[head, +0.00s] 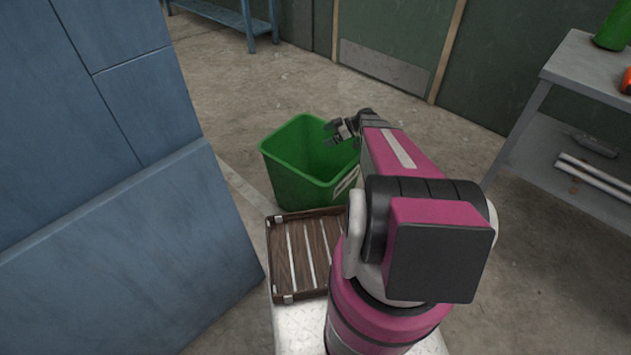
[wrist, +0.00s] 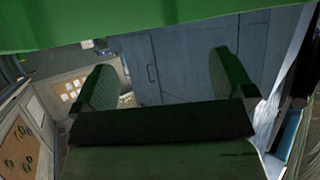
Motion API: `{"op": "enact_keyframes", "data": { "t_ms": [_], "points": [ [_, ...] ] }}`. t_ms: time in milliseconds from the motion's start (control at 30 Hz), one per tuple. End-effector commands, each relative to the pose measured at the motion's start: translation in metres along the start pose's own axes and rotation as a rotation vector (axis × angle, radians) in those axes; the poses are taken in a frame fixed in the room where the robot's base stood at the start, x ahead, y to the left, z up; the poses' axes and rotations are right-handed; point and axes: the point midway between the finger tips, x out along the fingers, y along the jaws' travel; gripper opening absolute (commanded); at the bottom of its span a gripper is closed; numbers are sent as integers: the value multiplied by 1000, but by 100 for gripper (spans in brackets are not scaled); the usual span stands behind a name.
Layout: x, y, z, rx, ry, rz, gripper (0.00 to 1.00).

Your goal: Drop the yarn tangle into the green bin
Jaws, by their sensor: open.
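The green bin (head: 285,180) stands on the floor ahead, its mouth open upward. The part of its inside that I can see looks empty; the bottom is partly hidden by its walls and my arm. My gripper (head: 335,132) is at the bin's far right rim, by the mouth. In the wrist view my gripper (wrist: 163,85) is open, its two fingers wide apart with nothing between them. A green surface, seemingly the bin (wrist: 150,18), crosses the top of that view. I see no yarn tangle in either view.
A slatted wooden tray (head: 293,262) lies in front of the bin, with no object visible on it. A big blue cabinet (head: 110,190) closes off the left. A grey shelf unit (head: 590,75) stands at the right. Open concrete floor (head: 235,95) lies behind the bin.

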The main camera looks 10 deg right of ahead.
Motion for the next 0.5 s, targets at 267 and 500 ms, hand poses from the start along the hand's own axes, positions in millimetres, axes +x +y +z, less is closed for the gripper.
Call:
{"op": "enact_keyframes", "data": {
  "t_ms": [267, 500],
  "points": [
    [-45, 0, 0, 0, -1, 1, 100],
    [-57, 0, 0, 0, 0, 0, 100]
  ]
}}
